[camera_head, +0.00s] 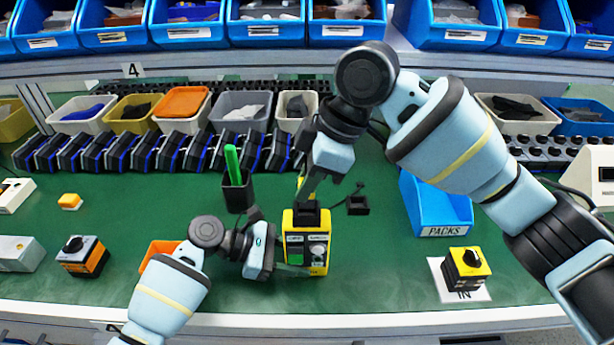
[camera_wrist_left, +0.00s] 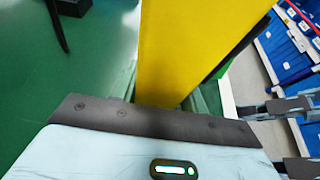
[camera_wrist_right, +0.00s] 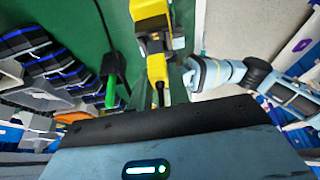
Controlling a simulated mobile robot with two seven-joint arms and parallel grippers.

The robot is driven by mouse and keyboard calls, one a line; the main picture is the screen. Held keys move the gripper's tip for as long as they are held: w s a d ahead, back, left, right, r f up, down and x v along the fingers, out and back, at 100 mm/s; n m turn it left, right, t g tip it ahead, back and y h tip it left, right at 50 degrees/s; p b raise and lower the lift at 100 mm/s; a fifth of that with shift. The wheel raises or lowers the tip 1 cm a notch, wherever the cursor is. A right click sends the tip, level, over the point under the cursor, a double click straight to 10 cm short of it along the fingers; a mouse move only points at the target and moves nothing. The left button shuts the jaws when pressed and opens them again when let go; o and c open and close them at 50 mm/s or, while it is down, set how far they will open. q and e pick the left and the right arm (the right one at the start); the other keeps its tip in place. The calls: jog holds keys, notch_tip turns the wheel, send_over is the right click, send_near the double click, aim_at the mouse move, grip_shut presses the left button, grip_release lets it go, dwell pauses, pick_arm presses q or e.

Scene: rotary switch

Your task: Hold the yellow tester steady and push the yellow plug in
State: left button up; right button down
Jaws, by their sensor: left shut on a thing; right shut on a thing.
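The yellow tester (camera_head: 319,262) stands upright on the green mat, with a green display and a black socket (camera_head: 307,216) on top. Its yellow side fills the middle of the left wrist view (camera_wrist_left: 190,45). My left gripper (camera_head: 290,268) is shut on the tester's lower body from the left. My right gripper (camera_head: 306,186) is shut on the yellow plug (camera_head: 307,187) above the tester. The plug also shows in the right wrist view (camera_wrist_right: 157,68), lined up with the socket and close against it. I cannot tell how deep it sits; the fingers hide part of it.
A black cup with a green pen (camera_head: 237,190) stands left of the tester. A small black part (camera_head: 357,205) lies to the right. A blue PACKS bin (camera_head: 436,205) and a yellow-black switch (camera_head: 467,268) stand farther right. The mat's front middle is clear.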

jog(key=shift+f, duration=1.4)
jog(key=c, duration=1.3)
grip_release()
jog(key=shift+o, duration=0.2)
jog(key=v, duration=1.2)
pick_arm(q)
jog(key=o, duration=1.1)
jog(key=v, duration=1.2)
